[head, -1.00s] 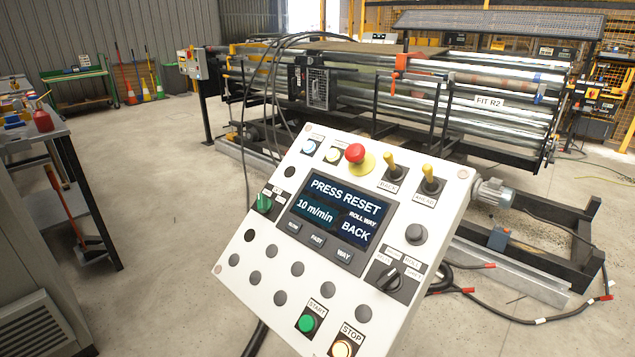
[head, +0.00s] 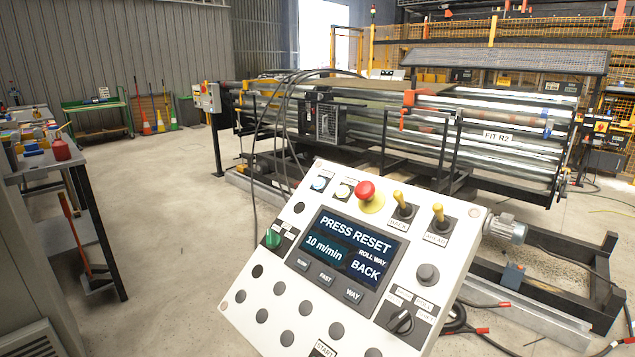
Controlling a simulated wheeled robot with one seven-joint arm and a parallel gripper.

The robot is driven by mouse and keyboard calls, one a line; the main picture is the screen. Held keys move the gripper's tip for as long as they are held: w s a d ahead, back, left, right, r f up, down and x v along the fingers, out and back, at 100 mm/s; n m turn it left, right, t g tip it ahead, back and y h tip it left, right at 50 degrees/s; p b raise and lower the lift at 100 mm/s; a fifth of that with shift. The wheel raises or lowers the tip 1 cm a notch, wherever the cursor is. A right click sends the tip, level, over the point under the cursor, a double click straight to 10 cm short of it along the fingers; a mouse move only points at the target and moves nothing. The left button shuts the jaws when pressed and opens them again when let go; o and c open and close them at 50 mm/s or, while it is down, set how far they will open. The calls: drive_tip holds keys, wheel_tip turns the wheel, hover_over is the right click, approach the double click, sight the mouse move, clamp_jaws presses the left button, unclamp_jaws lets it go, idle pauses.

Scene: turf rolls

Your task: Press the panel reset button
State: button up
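The tilted white control panel (head: 236,292) fills the lower middle of the head view. Its screen (head: 354,247) reads "PRESS RESET", "10 m/min" and "ROLL WAY BACK". At its top left sit a pale blue-white button (head: 320,183) and a pale yellowish button (head: 343,190). Their small labels are too small to read, so I cannot tell which is the reset button. A red mushroom button (head: 365,190) on a yellow base stands to their right. My gripper is not in view.
Two yellow toggle levers, a green-knobbed switch (head: 272,239) and a black rotary selector (head: 400,321) are also on the panel. Behind it stands the long roller machine (head: 400,130). A workbench (head: 40,165) is at the left. Open concrete floor (head: 165,200) lies between.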

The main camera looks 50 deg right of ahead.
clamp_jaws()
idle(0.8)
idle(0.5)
